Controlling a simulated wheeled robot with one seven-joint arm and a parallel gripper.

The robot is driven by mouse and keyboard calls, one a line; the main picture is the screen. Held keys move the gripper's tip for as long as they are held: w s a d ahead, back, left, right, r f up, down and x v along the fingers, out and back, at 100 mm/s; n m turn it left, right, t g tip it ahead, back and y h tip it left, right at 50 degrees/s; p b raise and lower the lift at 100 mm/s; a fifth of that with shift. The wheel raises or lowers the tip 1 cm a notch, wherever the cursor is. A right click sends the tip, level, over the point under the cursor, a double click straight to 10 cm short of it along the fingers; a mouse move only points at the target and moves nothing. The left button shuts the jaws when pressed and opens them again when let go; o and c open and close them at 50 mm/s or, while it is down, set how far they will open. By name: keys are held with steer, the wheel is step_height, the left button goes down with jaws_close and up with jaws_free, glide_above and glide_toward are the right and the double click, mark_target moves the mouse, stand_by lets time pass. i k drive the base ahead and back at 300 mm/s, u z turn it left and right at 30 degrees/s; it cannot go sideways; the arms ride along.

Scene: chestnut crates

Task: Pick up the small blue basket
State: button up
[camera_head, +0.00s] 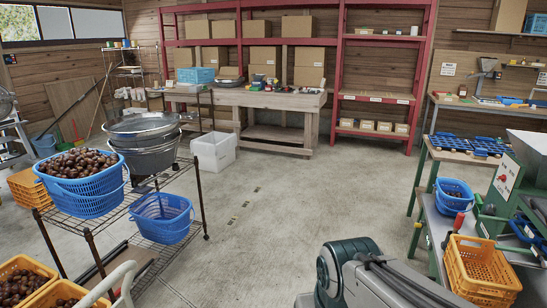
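Blue baskets show in several places, and I cannot tell which one the task means. One blue basket with a handle (162,222) sits on the wire rack at the left and looks empty. A small blue basket (455,199) stands on the right-hand bench, with what looks like another basket inside or under it. A larger blue basket (88,203) on the rack is heaped with chestnuts. My gripper is not in view; a grey and green part at the bottom centre looks like my own arm.
Metal bowls (142,128) stand on the wire rack (135,265). Orange crates (480,268) stand at the lower right and lower left. A white bin (213,152) stands on the floor before the wooden workbench (265,98). The concrete floor (300,205) in the middle is mostly clear.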

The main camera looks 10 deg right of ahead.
mark_target(451, 198)
steer(key=z, duration=0.2)
steer(key=i, duration=1.7)
steer(key=z, duration=0.85)
steer(key=i, duration=1.55)
steer(key=z, duration=1.3)
steer(key=i, duration=1.15)
steer(key=z, duration=0.4)
